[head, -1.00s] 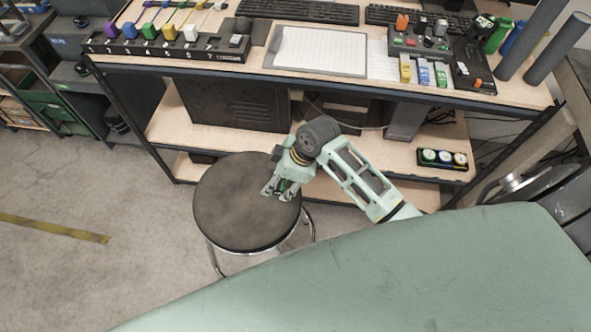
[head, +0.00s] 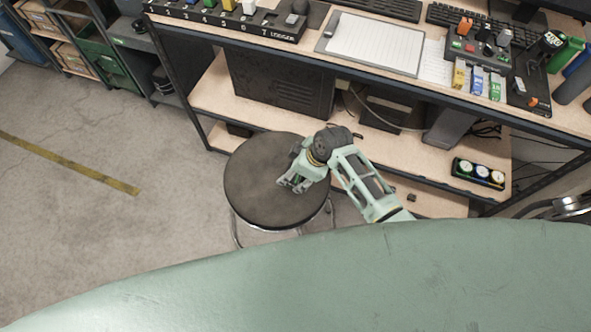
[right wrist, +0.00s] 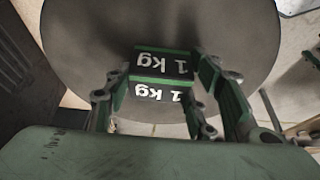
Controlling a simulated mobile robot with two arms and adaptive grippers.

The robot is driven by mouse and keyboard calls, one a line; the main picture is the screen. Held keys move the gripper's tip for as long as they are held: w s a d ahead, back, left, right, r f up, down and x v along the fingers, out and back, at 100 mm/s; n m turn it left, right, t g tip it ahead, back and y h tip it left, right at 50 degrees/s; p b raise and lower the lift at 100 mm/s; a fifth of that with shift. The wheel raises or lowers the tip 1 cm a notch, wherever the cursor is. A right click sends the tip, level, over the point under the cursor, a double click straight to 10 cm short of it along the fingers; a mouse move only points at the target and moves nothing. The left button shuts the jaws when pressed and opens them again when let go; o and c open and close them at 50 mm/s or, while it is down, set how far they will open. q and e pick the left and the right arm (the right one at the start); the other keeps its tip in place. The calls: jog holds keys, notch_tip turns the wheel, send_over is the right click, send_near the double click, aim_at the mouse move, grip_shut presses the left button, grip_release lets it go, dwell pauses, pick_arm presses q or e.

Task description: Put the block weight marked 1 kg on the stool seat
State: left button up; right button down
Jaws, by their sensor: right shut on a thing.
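The stool (head: 250,190) has a round dark seat on chrome legs and stands in front of the workbench. My right gripper (head: 291,184) is over the right part of the seat, pointing down. In the right wrist view, the right gripper (right wrist: 165,85) is shut on the block weight (right wrist: 160,92), a black block with green edges and white "1 kg" marks on two faces. The seat (right wrist: 85,35) fills the background behind it. I cannot tell whether the block touches the seat. In the head view the gripper hides the block. My left gripper is not in view.
The workbench (head: 375,78) behind the stool carries a clipboard (head: 375,45), keyboards and a numbered rack (head: 225,22). A lower shelf (head: 215,95) is close behind the seat, with a gauge box (head: 478,173) at right. The left part of the seat is clear.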

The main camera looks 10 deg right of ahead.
jog(key=shift+w, duration=0.1)
jog(key=c, duration=0.8)
grip_release()
jog(key=shift+f, duration=0.1)
jog(key=v, duration=1.2)
